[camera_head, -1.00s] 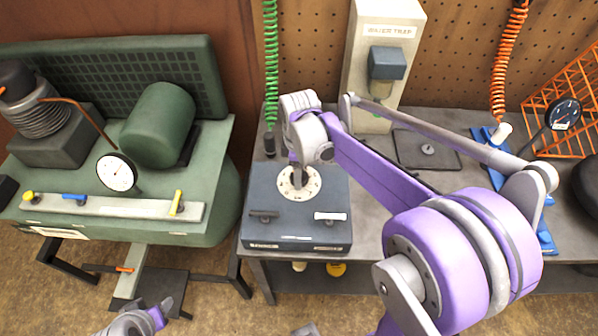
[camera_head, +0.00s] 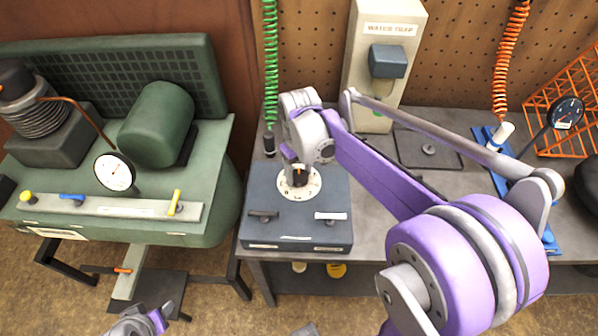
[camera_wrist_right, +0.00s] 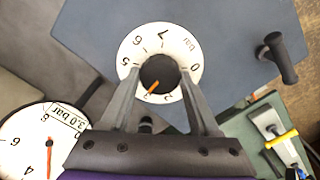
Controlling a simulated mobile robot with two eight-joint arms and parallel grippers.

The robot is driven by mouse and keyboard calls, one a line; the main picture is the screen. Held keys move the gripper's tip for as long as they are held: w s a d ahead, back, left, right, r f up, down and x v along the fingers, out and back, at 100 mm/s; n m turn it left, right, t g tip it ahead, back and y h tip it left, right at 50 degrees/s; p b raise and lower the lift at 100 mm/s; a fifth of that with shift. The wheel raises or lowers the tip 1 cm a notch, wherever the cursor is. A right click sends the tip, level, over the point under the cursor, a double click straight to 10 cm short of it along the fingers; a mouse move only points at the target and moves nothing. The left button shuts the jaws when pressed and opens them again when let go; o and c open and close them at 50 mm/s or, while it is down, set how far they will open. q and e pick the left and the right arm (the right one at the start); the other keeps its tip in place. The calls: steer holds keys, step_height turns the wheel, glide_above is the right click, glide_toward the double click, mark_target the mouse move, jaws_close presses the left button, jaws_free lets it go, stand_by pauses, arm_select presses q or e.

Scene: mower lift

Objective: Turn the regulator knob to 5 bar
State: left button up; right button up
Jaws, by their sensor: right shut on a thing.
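The regulator knob (camera_head: 300,177) is black with an orange pointer, on a white dial (camera_head: 315,188) atop a dark blue box. My right gripper (camera_head: 297,172) is over it, shut on the knob from above. In the right wrist view its fingers (camera_wrist_right: 160,74) flank the knob (camera_wrist_right: 160,70), and the orange pointer is at about 3 on the dial (camera_wrist_right: 140,48). The 4 and 1 are hidden by the fingers. A gauge (camera_wrist_right: 28,135) there carries a "3.0 bar" label. My left gripper (camera_head: 145,322) shows partly at the bottom edge, away from the box; its opening is unclear.
A green compressor (camera_head: 215,160) with a gauge (camera_head: 114,172) stands left. The blue box (camera_head: 270,225) has a black and a white handle at its front. A water trap (camera_head: 388,28) stands behind. A green coiled hose (camera_head: 270,70) hangs behind.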

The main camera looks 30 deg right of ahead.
mark_target(300, 176)
steer(key=m, duration=1.2)
steer(key=shift+m+b, duration=0.35)
steer(key=shift+m, duration=0.05)
stand_by(0.3)
steer(key=o, duration=1.3)
steer(key=shift+o, duration=0.2)
step_height(300, 176, up, 11)
steer(key=shift+p, duration=0.4)
steer(key=shift+f, duration=0.15)
